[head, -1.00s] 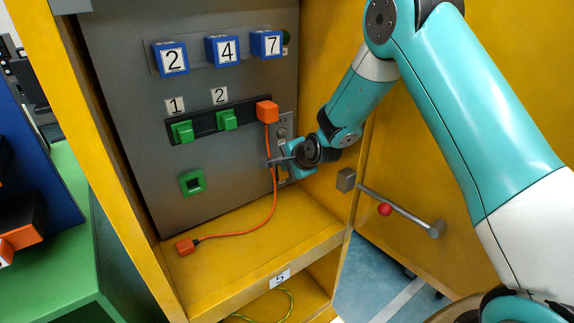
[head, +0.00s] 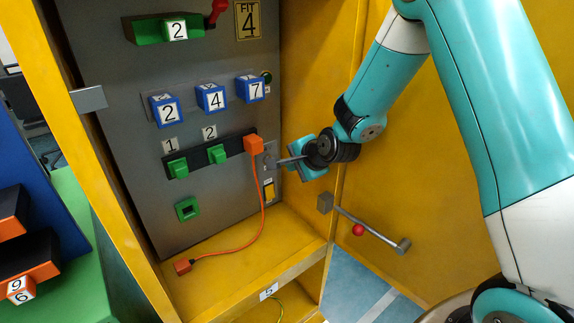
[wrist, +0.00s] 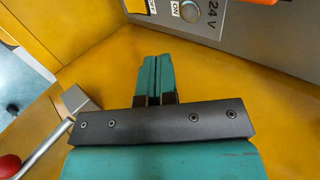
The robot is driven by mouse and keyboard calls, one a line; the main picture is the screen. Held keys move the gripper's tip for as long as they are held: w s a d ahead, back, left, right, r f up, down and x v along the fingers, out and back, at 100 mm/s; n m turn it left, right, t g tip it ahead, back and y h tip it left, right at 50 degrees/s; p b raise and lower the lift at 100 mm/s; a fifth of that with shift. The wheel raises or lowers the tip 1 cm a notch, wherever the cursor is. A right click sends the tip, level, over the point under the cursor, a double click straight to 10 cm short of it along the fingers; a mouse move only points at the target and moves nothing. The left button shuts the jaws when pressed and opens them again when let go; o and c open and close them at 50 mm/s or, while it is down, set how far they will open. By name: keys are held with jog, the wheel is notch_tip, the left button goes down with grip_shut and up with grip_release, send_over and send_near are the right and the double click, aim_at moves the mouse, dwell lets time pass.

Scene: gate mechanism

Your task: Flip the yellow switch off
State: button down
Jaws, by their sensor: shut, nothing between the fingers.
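The yellow switch (head: 269,190) sits in a dark frame low on the grey plate at the right edge of the cabinet panel. Its rocker position is too small to tell. My gripper (head: 279,162) is shut and empty, a little above and to the right of the switch in the head view, apparently apart from it. In the wrist view the closed teal fingertips (wrist: 154,76) point towards the yellow cabinet surface.
The grey plate with "ON" and "24 V" labels (wrist: 214,18) and a round metal knob (wrist: 190,11) is ahead in the wrist view. An orange plug (head: 253,145) with a cable is left of my gripper. A lever with a red ball (head: 358,230) is on the yellow door.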

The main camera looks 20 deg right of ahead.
jog(key=v, duration=0.1)
jog(key=p+v, duration=0.1)
jog(key=v, duration=0.1)
jog(key=shift+r, duration=0.4)
jog(key=shift+a, duration=0.1)
